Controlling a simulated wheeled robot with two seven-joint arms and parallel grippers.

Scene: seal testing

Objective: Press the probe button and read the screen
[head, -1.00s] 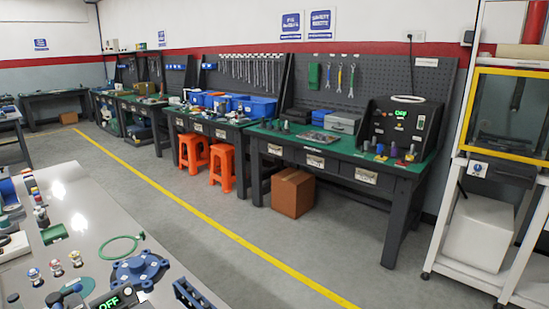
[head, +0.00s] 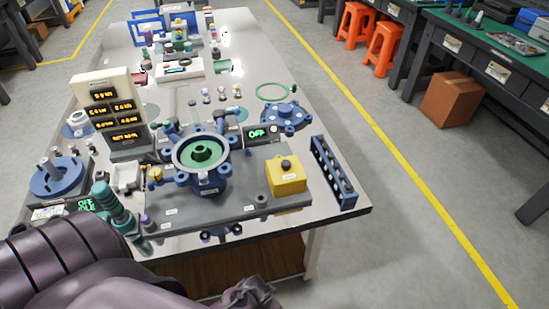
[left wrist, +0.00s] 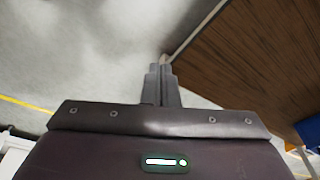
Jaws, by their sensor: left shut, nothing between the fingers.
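A yellow box with a dark round button on top (head: 286,174) stands at the right front of a grey base plate (head: 232,206). I cannot read its label. A small dark screen reading OFF in green (head: 259,133) stands behind it. A stand with several orange readouts (head: 113,108) is at the left; the digits are too small to read surely. Another small green display (head: 86,206) sits at the lower left. My left gripper (left wrist: 160,72) is shut and empty in the left wrist view, over the floor beside the table's brown wood panel (left wrist: 245,65). My right gripper is not in view.
A blue flanged fixture with a green centre (head: 202,153) stands mid-plate. A teal cylinder (head: 112,205) stands close to my arm at the left. A blue rack (head: 332,172) lies near the table's right edge. Open floor lies to the right.

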